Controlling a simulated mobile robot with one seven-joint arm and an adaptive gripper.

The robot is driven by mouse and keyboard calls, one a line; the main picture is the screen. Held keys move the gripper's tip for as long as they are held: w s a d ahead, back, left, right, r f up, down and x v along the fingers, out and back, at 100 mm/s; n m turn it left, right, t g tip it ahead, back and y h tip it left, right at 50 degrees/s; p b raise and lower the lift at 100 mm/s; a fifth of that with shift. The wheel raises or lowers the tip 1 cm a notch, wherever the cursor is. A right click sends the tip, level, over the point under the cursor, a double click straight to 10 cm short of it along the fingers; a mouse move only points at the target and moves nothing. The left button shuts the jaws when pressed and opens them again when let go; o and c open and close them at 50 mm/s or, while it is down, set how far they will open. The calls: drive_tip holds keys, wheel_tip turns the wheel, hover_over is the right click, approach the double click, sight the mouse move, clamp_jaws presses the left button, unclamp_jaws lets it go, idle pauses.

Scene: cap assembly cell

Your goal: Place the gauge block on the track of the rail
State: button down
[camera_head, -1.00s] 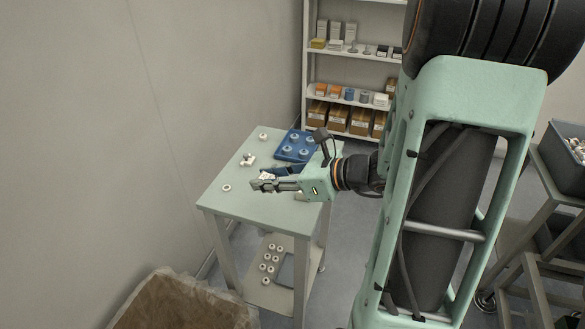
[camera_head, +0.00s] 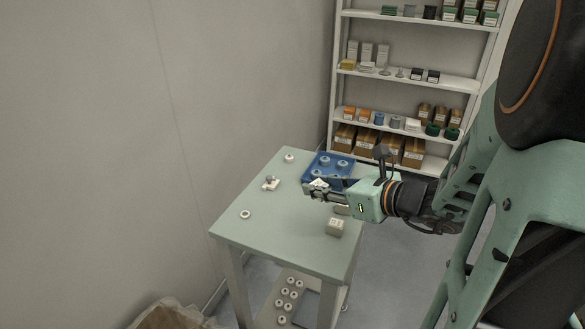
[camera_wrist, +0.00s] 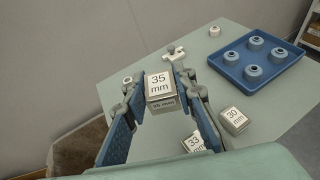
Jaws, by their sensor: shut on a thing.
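My gripper (camera_head: 318,188) is over the table, shut on a pale gauge block marked 35 mm (camera_wrist: 160,84), which sits between the two fingertips in the wrist view. In the head view the held block (camera_head: 318,183) shows only as a small pale patch at the fingertips. Two similar blocks stand on the table: one marked 30 mm (camera_wrist: 234,119) and one marked 33 mm (camera_wrist: 194,143), which is partly hidden by a finger. I cannot make out a rail with a track in either current view.
The green table (camera_head: 255,222) carries a blue tray (camera_head: 313,169) with several round pieces. A white piece with a grey knob (camera_head: 270,183), a white ring (camera_head: 245,214) and a small round piece (camera_head: 289,158) lie on the left side. Shelves (camera_head: 400,75) stand behind.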

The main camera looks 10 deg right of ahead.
drive_tip(key=b, duration=0.5)
hover_over(312, 205)
drive_tip(key=f, duration=0.7)
drive_tip(key=shift+s, duration=0.3)
drive_tip(key=shift+w+f+b, duration=0.2)
drive_tip(key=shift+f+b, duration=0.5)
drive_tip(key=shift+f, duration=0.25)
drive_tip(key=shift+w+f+b, duration=0.2)
drive_tip(key=shift+f+b, duration=0.5)
drive_tip(key=shift+f, duration=0.25)
drive_tip(key=shift+f, duration=0.1)
drive_tip(key=shift+f, duration=0.15)
drive_tip(key=c, duration=1.6)
unclamp_jaws()
drive_tip(key=shift+r, duration=0.2)
